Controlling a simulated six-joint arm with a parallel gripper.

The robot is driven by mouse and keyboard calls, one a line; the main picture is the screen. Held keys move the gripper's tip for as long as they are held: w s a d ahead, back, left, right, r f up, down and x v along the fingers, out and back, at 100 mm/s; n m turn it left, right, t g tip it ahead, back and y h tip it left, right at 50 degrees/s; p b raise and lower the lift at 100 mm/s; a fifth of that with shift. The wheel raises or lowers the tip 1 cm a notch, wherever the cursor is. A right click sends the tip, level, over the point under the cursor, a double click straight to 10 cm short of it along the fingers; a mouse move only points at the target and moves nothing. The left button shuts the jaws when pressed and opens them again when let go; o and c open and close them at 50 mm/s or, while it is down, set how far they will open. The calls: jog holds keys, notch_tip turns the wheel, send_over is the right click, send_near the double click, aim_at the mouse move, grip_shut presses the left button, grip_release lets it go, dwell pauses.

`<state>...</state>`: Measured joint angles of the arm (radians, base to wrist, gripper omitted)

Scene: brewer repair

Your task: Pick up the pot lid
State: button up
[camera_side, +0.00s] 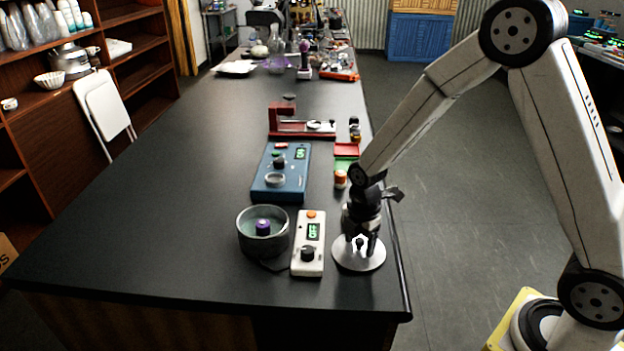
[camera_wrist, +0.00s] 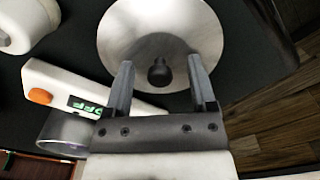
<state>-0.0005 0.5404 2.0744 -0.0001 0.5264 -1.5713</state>
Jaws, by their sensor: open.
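The pot lid is a round, pale metal disc (camera_side: 347,262) with a small dark knob, lying flat on the black table near its front right corner. My gripper (camera_side: 361,240) points down over the lid. In the wrist view my gripper (camera_wrist: 157,70) is open, with one finger on each side of the knob. The fingers hide a little of the lid.
A white control box (camera_side: 308,258) with an orange button stands just left of the lid. A grey pot (camera_side: 247,243) with a purple knob inside is farther left. A blue device (camera_side: 266,189) sits behind. The table's right edge is close to the lid.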

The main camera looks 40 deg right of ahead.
dwell(0.3)
grip_shut()
jog(key=shift+r, duration=0.15)
jog(key=shift+r, duration=0.85)
jog(key=s+r, duration=1.1)
jog(key=s, duration=0.3)
